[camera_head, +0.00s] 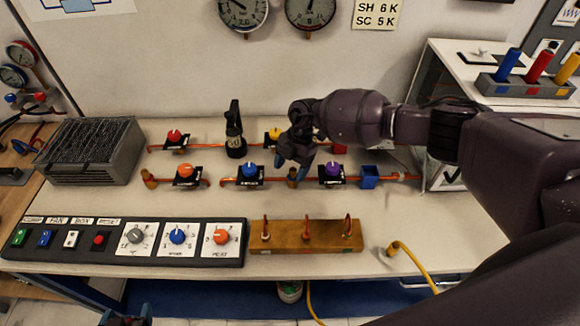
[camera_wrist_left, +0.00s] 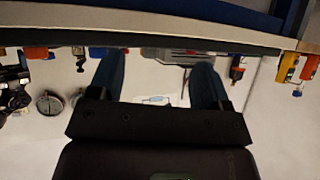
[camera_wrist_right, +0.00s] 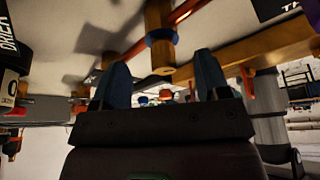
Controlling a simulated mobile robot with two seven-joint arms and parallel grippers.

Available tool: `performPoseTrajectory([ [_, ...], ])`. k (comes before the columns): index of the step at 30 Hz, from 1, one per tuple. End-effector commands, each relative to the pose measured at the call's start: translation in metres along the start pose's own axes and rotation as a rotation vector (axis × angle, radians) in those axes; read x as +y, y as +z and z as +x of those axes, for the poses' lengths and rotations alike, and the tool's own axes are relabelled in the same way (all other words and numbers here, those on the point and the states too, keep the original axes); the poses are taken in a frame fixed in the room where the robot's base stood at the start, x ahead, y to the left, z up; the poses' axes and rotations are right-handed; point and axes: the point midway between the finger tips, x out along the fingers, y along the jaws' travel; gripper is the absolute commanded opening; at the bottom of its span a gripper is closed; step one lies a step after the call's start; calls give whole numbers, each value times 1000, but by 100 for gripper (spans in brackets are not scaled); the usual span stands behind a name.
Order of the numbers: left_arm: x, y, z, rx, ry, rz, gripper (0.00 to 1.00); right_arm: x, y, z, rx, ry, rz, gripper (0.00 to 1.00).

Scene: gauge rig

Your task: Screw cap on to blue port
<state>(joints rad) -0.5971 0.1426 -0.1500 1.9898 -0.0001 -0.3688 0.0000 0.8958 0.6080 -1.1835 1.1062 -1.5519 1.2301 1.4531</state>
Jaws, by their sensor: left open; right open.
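A copper port with a blue ring (camera_wrist_right: 160,38) shows in the right wrist view, just ahead of and between my open fingers; its round end looks light brown. In the head view a copper stub (camera_head: 293,177) sits on the pipe line, just below my right gripper (camera_head: 294,158). My right gripper is open, with nothing seen between its fingers (camera_wrist_right: 163,85). My left gripper (camera_head: 125,320) is low at the front edge of the head view, mostly cut off; in the left wrist view its fingers (camera_wrist_left: 158,80) are apart and empty. I cannot make out a loose cap.
Blue (camera_head: 249,172) and purple (camera_head: 332,170) valve knobs flank the stub. A small blue box (camera_head: 369,177) stands to the right. A wooden block with hooks (camera_head: 305,236) and a control panel (camera_head: 125,241) lie along the front. My right arm crosses the right side.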

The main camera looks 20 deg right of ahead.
Motion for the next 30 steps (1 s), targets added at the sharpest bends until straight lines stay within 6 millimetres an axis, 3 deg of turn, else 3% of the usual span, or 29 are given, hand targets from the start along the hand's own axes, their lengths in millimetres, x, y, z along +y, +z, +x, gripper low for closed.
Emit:
performPoseTrajectory([
  [13,0,12,-3,-14,-2,-2,71,-1,1,0,-1,-1,1,69],
  [18,0,36,-2,-54,-4,-5,71,0,2,-34,-4,2,-1,69],
  [30,1,26,5,-20,-3,-4,71,0,1,-97,-1,1,0,69],
])
